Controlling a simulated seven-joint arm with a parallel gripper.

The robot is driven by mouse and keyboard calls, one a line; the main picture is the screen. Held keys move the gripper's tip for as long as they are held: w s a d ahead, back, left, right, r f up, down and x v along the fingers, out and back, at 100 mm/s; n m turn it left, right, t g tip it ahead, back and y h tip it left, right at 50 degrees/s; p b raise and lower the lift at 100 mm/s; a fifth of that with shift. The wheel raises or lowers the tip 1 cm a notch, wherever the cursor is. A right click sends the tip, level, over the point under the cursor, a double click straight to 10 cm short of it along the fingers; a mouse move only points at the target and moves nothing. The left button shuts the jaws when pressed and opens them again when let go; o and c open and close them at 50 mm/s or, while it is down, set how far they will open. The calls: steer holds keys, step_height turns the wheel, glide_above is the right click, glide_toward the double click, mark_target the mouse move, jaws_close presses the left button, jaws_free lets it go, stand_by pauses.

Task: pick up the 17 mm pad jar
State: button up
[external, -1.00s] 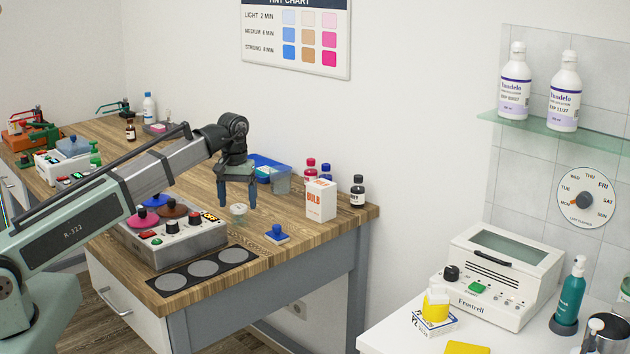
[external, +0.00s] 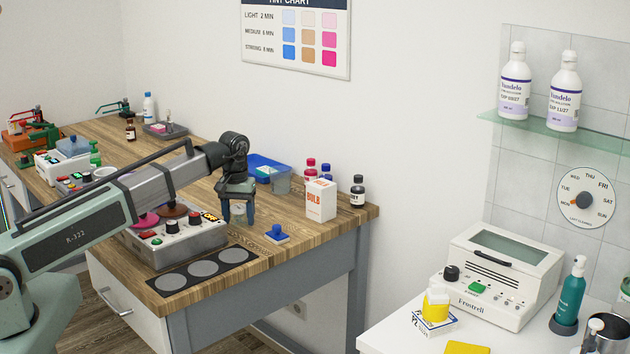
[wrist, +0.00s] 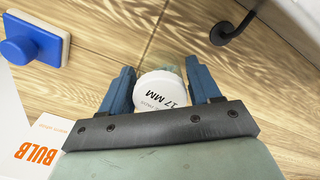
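The 17 mm pad jar is a small round jar with a white lid marked "17 MM" in the wrist view (wrist: 160,92). Some of its clear greenish body shows past the lid. In the external view the jar (external: 238,213) is low between the fingers, at the wooden bench top, partly hidden. My gripper (external: 238,217) points down with one blue finger on each side of it. I see no clear lift off the bench.
A blue stamp-like block (external: 277,233) lies right of my gripper, with the white BULB box (external: 321,200) behind it. The grey control box (external: 175,242) stands close on the left. A dark strip with grey discs (external: 203,268) lies in front. A blue tray (external: 268,166) is behind.

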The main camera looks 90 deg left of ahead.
steer(key=c, duration=0.7)
steer(key=shift+r, duration=0.1)
